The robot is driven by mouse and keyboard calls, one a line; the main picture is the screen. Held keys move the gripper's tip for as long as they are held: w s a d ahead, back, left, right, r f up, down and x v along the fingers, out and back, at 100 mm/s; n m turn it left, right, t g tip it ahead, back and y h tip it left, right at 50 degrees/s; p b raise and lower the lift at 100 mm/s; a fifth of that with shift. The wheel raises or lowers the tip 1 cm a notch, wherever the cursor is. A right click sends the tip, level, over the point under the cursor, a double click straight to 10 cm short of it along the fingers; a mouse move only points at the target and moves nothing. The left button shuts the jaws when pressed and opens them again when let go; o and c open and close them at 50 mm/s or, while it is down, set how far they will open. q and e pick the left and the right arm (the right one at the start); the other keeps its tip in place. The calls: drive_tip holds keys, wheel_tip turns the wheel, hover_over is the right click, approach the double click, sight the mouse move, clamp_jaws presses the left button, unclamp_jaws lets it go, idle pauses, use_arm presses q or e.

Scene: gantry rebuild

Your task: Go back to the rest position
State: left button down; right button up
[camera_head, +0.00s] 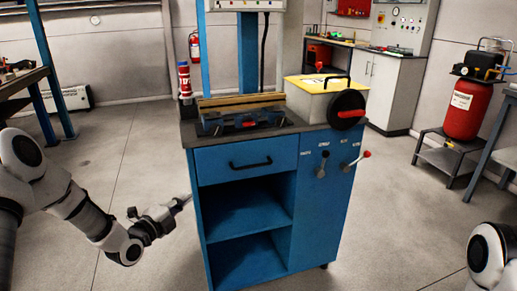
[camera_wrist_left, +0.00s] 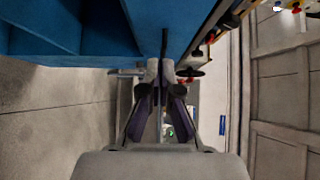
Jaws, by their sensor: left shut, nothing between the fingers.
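My left gripper (camera_head: 182,202) is beside the left side of the blue cabinet (camera_head: 245,175) in the head view, below its top. In the left wrist view the fingers of my left gripper (camera_wrist_left: 160,70) are together and hold nothing. The blue cabinet (camera_wrist_left: 90,30) fills the upper left of that view. My right arm shows only as a white and black link at the lower right of the head view; its gripper is out of view.
On the cabinet top are a vise-like fixture (camera_head: 245,114) and a yellow-topped box (camera_head: 312,84) with a black handwheel (camera_head: 346,109). Levers (camera_head: 357,160) stick out at the front right. A red tank (camera_head: 468,108) stands at the right. The floor (camera_head: 130,170) around the cabinet is open.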

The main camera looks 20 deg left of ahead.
use_arm(q)
drive_tip(key=s+d+f+n+g, duration=0.1)
drive_tip(key=s+d+f+g, duration=0.2)
drive_tip(key=s+d+f, duration=0.35)
drive_tip(key=s+d+f+n+g, duration=0.1)
drive_tip(key=s+d+f+g, duration=0.25)
drive_tip(key=f, duration=0.55)
drive_tip(key=s+d+f+n+g, duration=0.1)
drive_tip(key=s+d+f+g, duration=0.2)
drive_tip(key=s+d+f, duration=0.4)
drive_tip(key=s+a+f+n+g+y, duration=0.2)
drive_tip(key=s+f+n+g, duration=0.15)
drive_tip(key=s+n, duration=0.65)
drive_tip(key=s+a+f+n+g+y, duration=0.1)
drive_tip(key=s+f+n+g+y, duration=0.1)
drive_tip(key=s+n+g, duration=0.65)
wheel_tip(320, 180, up, 15)
drive_tip(key=s+t+p, duration=0.2)
drive_tip(key=t+p, duration=0.2)
drive_tip(key=p, duration=1)
drive_tip(key=shift+s+f+m+p, duration=0.15)
drive_tip(key=shift+s+m+p, duration=0.1)
drive_tip(key=shift+m+p, duration=0.2)
drive_tip(key=shift+a, duration=0.1)
